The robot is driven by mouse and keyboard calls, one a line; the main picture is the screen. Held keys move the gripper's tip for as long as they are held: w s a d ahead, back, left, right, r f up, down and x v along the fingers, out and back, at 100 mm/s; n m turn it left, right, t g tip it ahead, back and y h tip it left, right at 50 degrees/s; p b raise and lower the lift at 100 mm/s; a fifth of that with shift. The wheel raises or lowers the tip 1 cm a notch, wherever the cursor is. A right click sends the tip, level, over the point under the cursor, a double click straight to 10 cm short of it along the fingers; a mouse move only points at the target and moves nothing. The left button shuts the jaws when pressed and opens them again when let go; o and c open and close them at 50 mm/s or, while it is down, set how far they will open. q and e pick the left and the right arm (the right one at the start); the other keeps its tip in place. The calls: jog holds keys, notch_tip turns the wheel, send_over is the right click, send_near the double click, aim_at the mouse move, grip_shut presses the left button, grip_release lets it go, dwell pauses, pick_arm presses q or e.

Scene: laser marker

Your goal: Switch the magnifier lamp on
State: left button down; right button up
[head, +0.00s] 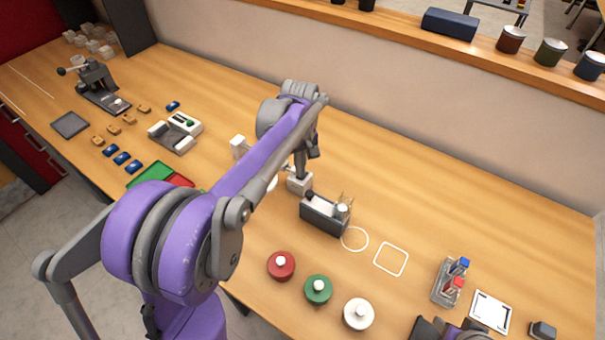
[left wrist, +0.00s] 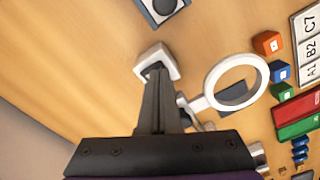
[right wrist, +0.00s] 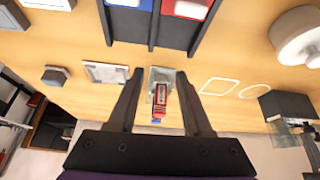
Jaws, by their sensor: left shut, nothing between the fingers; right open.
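The magnifier lamp has a white ring (left wrist: 211,78) and a pale square base (left wrist: 150,57), both in the left wrist view. In the head view its base (head: 300,184) stands in mid-table, with the ring partly hidden behind my left arm. My left gripper (left wrist: 157,70) is shut and empty. It points down at the base, its tips overlapping the base's top in the left wrist view. I cannot tell whether they touch it. The switch is hidden, and I see no clear glow from the lamp. My right gripper (right wrist: 160,74) is open and empty near the table's front right.
A dark box with tools (head: 322,217) stands just right of the lamp base. Red (head: 281,267), green (head: 318,291) and white (head: 358,315) round pieces sit along the front. A clear stand (head: 446,284) is farther right. The table behind the dark box is clear.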

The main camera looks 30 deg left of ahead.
pick_arm(q)
jog(key=shift+f+b, duration=0.4)
jog(key=shift+f, duration=0.4)
pick_arm(e)
jog(key=shift+s+f, duration=0.25)
jog(key=shift+f, duration=0.35)
pick_arm(q)
jog(key=shift+r, duration=0.15)
pick_arm(e)
jog(key=shift+r, duration=0.15)
pick_arm(q)
jog(key=shift+r+p, duration=1.7)
jog(key=shift+r, duration=1.75)
pick_arm(e)
jog(key=r, duration=0.1)
jog(key=w+r, duration=0.1)
jog(key=r, duration=0.1)
jog(key=w+r, duration=0.1)
jog(key=shift+w+r, duration=0.1)
jog(key=shift+r, duration=0.15)
